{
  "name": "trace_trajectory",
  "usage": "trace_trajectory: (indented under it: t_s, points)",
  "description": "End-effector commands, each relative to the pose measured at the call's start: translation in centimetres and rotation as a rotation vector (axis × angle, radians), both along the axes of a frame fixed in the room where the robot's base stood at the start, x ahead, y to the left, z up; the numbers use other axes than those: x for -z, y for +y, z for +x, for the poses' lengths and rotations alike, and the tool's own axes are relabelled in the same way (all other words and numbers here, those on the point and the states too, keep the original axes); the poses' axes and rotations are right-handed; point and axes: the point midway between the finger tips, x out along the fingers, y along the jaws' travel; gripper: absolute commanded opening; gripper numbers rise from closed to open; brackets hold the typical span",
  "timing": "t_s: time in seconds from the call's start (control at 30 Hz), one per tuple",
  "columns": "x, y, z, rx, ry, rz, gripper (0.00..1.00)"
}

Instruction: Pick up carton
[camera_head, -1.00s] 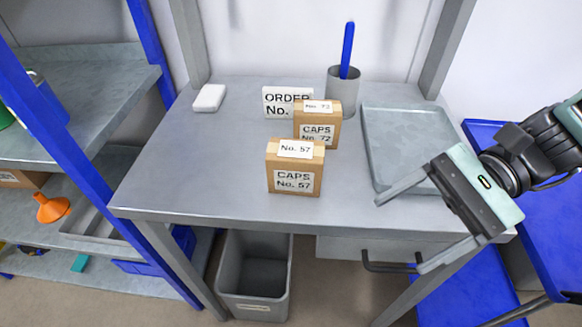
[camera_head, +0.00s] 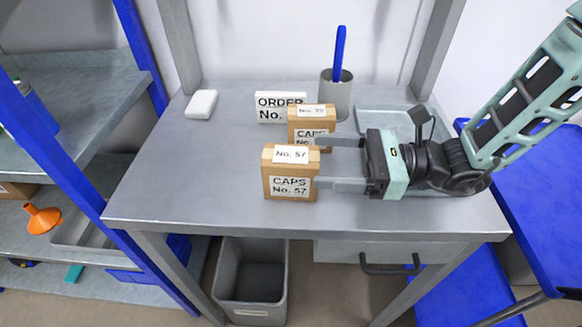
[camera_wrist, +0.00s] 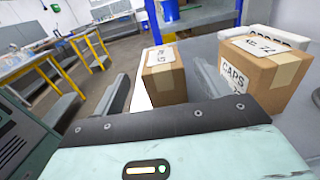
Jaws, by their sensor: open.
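In the wrist view, carton No. 57 (camera_wrist: 165,82) appears between the two fingers, with a gap on each side. The right finger there lies between it and carton No. 72 (camera_wrist: 262,78). Contact with either carton cannot be told.
A white ORDER sign (camera_head: 279,107) and a grey cup (camera_head: 337,93) with a blue stick stand behind the cartons. A grey tray (camera_head: 385,118) lies partly under my arm. A white block (camera_head: 201,104) lies back left. The table's left part is clear.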

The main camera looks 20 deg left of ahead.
Motion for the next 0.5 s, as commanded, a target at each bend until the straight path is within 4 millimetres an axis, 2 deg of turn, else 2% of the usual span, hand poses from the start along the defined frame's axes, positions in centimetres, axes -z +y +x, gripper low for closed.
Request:
trace_trajectory:
  t_s: [0.27, 0.5]
  points:
    - [-0.1, 2.1, -0.4, -0.002, 0.001, 0.000, 0.75]
    - [-0.2, 5.5, -0.9, -0.003, 0.000, -0.001, 0.75]
